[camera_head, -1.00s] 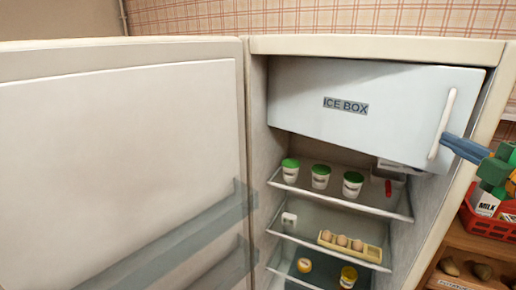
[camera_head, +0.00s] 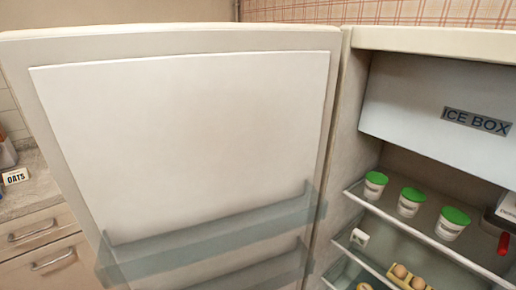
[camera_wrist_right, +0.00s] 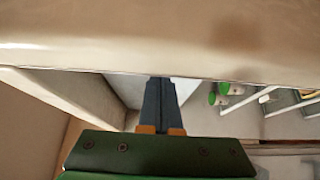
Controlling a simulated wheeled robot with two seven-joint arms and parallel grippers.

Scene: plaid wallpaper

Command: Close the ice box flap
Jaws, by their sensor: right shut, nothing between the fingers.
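The ice box flap (camera_head: 415,95) is a pale panel marked "ICE BOX" at the upper right of the head view. It covers the top compartment as far as I see. Its right part and handle are cut off by the picture edge, so I cannot tell whether it is fully shut. My right gripper (camera_wrist_right: 160,84) shows only in the wrist view, its blue fingers together and empty. A pale surface behind the fingertips may be the flap; contact is unclear. My left gripper is not in view.
The open fridge door (camera_head: 190,140) fills the left and middle of the head view. Green-lidded cups (camera_head: 411,201) stand on the shelf below the flap. An egg tray (camera_head: 405,277) sits lower. A counter with drawers (camera_head: 45,245) is at far left.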

